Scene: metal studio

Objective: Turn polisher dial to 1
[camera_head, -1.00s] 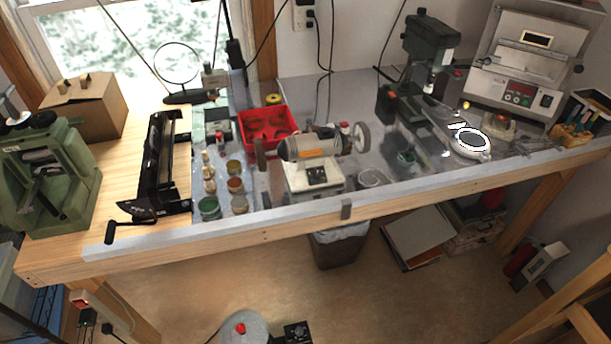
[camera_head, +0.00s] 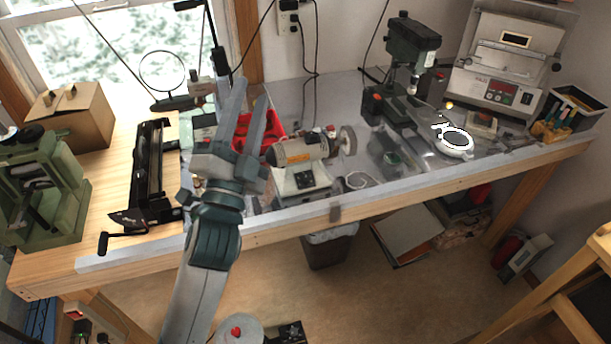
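The polisher (camera_head: 295,151) stands on the bench, with a cylindrical motor body, a wheel at its right end and a pale base. A dark panel (camera_head: 305,179) shows on the front of its base. The dial is too small for me to read its setting. My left gripper (camera_head: 249,97) is just left of the polisher in the picture, with its fingers pointing up and away. Its two fingers are apart, with nothing seen between them. The gripper and arm hide the polisher's left end and most of the jars. My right gripper is not in view.
A red bin (camera_head: 268,131) sits behind my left gripper. A drill press (camera_head: 412,75) and a kiln-like unit (camera_head: 510,70) stand to the right. A black bench tool (camera_head: 150,175) and a green machine (camera_head: 42,190) are on the left. The bench front edge (camera_head: 380,200) is mostly clear.

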